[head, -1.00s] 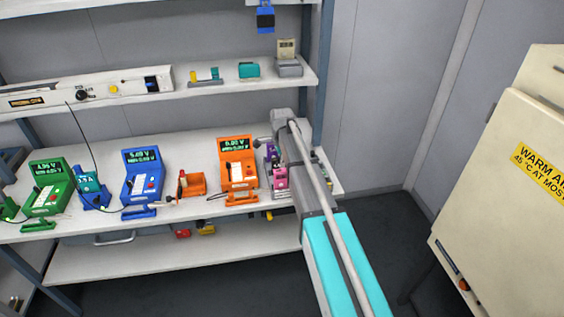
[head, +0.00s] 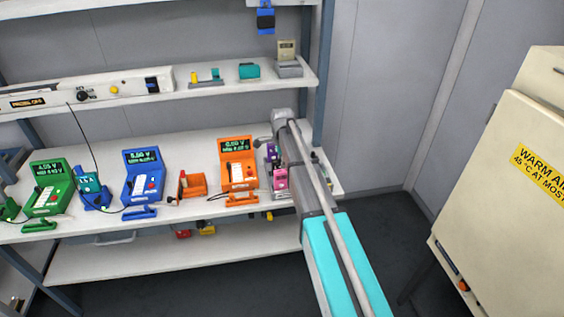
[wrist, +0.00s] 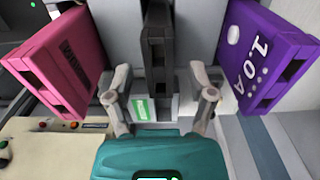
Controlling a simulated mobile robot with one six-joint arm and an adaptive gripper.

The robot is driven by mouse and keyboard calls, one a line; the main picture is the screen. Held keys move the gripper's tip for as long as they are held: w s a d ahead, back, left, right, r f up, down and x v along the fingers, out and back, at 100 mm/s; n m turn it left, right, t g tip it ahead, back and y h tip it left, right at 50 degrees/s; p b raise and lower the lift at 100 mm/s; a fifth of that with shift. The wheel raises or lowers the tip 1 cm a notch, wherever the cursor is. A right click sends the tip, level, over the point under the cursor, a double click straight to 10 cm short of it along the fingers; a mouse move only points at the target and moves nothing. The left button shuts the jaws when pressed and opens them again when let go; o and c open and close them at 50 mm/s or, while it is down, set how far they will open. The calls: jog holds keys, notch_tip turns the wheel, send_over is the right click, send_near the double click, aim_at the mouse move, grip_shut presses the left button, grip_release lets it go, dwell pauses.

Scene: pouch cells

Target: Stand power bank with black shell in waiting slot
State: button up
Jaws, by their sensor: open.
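A black power bank (wrist: 157,50) stands upright in the middle of the wrist view. A pink one (wrist: 62,62) is to its left and a purple one (wrist: 262,60) to its right. My gripper (wrist: 161,88) is open, with one finger on each side of the black one and visible gaps. A small green label (wrist: 140,108) shows below the black one, by a pale holder. The black one's lower end is hard to make out. In the head view, the pink (head: 280,178) and purple (head: 271,152) ones show beside my arm, which hides the black one.
The bench (head: 215,208) carries orange (head: 238,172), blue (head: 142,186) and green (head: 46,197) meters in a row, left of my arm. A shelf (head: 215,90) runs above. A cream cabinet (head: 505,185) stands at the right.

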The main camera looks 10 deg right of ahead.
notch_tip(320, 180, up, 12)
jog(key=p, duration=1.1)
jog(key=shift+p, duration=0.4)
dwell(0.5)
jog(key=s+n, duration=1.7)
jog(key=s, duration=1.2)
jog(key=shift+d+n, duration=0.4)
jog(key=shift+d, duration=0.05)
